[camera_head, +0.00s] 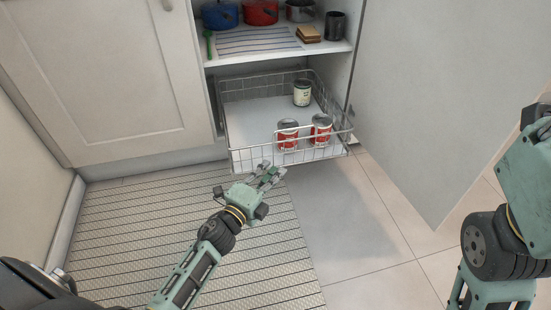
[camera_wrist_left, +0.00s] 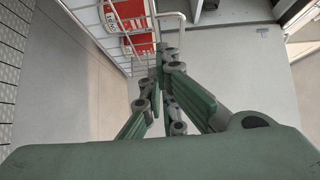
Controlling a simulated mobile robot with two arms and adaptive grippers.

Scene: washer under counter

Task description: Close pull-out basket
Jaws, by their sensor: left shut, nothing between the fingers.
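The wire pull-out basket (camera_head: 243,161) is pulled partly out of the open cabinet, below a shelf. It holds two red-labelled cans (camera_head: 288,134) near its front and a cream-labelled can (camera_head: 302,93) farther back. My left gripper (camera_head: 272,171) is shut and empty at the basket's front wire wall, near its middle; whether it touches is unclear. In the left wrist view, the basket's wires (camera_wrist_left: 140,60) and red cans (camera_wrist_left: 130,13) show beyond the fingers (camera_wrist_left: 165,60). My right arm shows at the right edge, but its fingertips are out of view.
The cabinet door (camera_head: 440,100) stands open on the right. The shelf (camera_head: 280,55) above holds pots, a dark cup and a striped cloth. A closed cabinet door (camera_head: 100,80) is at left. A ribbed mat (camera_head: 130,220) lies on the tiled floor.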

